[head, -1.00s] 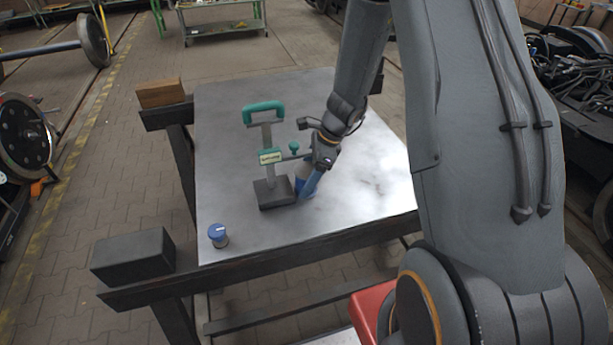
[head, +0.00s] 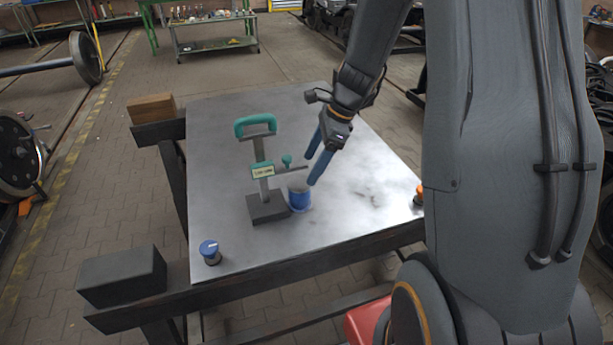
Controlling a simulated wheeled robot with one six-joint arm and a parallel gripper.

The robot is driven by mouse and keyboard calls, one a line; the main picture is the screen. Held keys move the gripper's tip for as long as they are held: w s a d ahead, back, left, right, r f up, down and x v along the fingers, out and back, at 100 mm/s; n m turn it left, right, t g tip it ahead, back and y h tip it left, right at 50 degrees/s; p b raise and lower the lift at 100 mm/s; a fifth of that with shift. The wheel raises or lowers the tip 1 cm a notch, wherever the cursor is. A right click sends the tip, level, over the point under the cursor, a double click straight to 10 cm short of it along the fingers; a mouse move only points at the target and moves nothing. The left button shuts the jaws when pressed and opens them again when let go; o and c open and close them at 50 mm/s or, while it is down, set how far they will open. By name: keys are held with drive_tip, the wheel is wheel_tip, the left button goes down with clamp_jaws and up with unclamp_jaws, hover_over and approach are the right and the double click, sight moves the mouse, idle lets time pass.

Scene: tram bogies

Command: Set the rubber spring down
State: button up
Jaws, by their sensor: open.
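The rubber spring, which I take to be the short blue cylinder (head: 300,200) with a greyish top, stands upright on the metal table top (head: 230,120). It is close beside the dark base of a green-handled gauge stand (head: 262,172); I cannot tell whether they touch. My gripper (head: 311,170) has blue fingers, spread open and empty. It is above and slightly right of the blue cylinder, apart from it.
A small blue-capped jar (head: 210,252) stands at the table's near left corner. An orange-topped item (head: 418,195) is at the right edge. A dark block (head: 122,276) and a brown block (head: 151,108) sit on the left beam ends. The table's far part is clear.

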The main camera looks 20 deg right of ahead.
drive_tip(key=s+a+r+n+h, duration=0.1)
drive_tip(key=s+r+n+h, duration=0.1)
drive_tip(key=s+n, duration=0.6)
drive_tip(key=s+a+r+n+h, duration=0.2)
drive_tip(key=s+n, duration=0.6)
drive_tip(key=n, duration=0.5)
drive_tip(key=shift+s+a+r, duration=0.15)
drive_tip(key=shift+a+r, duration=0.15)
drive_tip(key=shift+r, duration=0.35)
drive_tip(key=shift+f+b, duration=0.65)
drive_tip(key=shift+b, duration=0.05)
